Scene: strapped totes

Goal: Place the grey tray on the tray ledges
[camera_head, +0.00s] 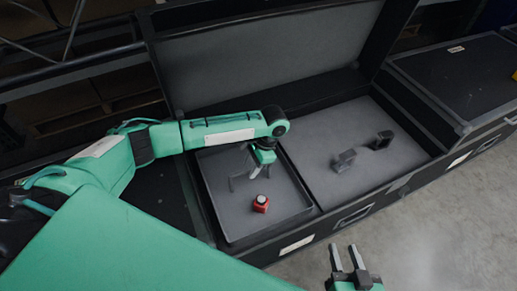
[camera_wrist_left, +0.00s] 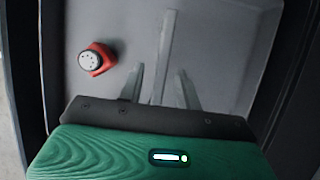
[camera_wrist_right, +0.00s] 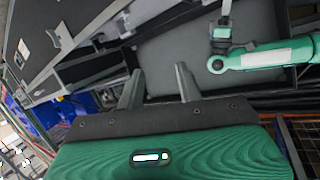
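The grey tray (camera_head: 222,178) sits in the left part of the open black case. A red object with a pale round top (camera_head: 261,204) lies in it and also shows in the left wrist view (camera_wrist_left: 97,59). A thin grey handle (camera_head: 238,176) rises from the tray. My left gripper (camera_head: 262,171) is over the tray at the handle's right end. In the left wrist view its open fingers (camera_wrist_left: 160,85) stand either side of the handle bar (camera_wrist_left: 168,45); contact cannot be told. My right gripper (camera_head: 346,258) is open and empty, in front of the case. I cannot make out the ledges.
The case's right part has a grey surface (camera_head: 340,192) with two dark upright brackets (camera_head: 345,160) (camera_head: 380,140). The raised lid (camera_head: 260,65) stands behind. Another closed black case (camera_head: 460,80) adjoins at right. The floor (camera_head: 450,225) in front is clear.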

